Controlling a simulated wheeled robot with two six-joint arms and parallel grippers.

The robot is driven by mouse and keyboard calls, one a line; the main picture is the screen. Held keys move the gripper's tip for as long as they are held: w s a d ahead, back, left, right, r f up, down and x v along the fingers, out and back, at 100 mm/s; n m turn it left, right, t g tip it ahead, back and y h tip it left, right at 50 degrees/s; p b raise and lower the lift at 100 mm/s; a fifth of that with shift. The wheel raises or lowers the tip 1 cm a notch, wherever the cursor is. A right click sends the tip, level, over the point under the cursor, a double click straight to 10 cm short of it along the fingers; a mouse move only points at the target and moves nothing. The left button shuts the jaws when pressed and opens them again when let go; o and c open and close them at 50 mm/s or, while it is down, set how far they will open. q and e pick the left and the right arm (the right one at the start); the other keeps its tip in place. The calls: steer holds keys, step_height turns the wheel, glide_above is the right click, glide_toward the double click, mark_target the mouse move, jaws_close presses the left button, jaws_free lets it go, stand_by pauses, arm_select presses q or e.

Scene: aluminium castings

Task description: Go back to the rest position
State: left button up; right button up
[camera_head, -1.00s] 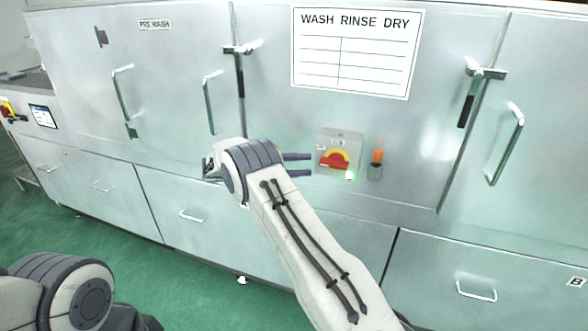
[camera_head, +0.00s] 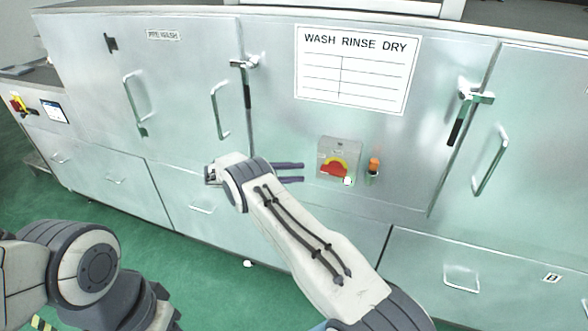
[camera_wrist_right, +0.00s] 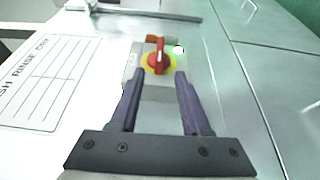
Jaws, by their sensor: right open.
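My right gripper (camera_head: 289,173) is open and empty in front of the steel washing machine (camera_head: 270,132). Its two dark fingers point right, toward the switch box (camera_head: 325,147) with a red rotary handle on a yellow disc. In the right wrist view the open fingers (camera_wrist_right: 157,88) stand on either side of the red handle (camera_wrist_right: 158,62), with nothing between them and apart from the box as far as I can tell. A small light beside the handle glows whitish green. My left arm shows at the lower left; its gripper is out of view.
An orange-topped button (camera_head: 374,166) sits right of the switch box. Door handles (camera_head: 221,110) and latches (camera_head: 476,96) stick out from the machine front. A WASH RINSE DRY sign (camera_head: 357,70) hangs above.

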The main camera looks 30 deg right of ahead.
stand_by(0.4)
steer(key=s+a+r+n+t+y, duration=0.3)
steer(key=s+a+r+n+y, duration=0.15)
steer(key=a, duration=0.45)
steer(key=s+a+r+n+t+y, duration=0.3)
steer(key=s+a+r+n+y, duration=0.15)
steer(key=a, duration=0.45)
steer(key=s+a+n+t+y, duration=0.1)
steer(key=s+a+y, duration=0.3)
steer(key=s, duration=0.8)
steer(key=s+a+n+t+y, duration=0.1)
steer(key=s+a+y, duration=0.3)
steer(key=s, duration=0.8)
steer(key=shift+s+a+f+n, duration=0.15)
steer(key=shift+s+a+n, duration=0.15)
steer(key=shift+a+n, duration=0.75)
steer(key=shift+a+m, duration=0.15)
steer(key=shift+m, duration=0.2)
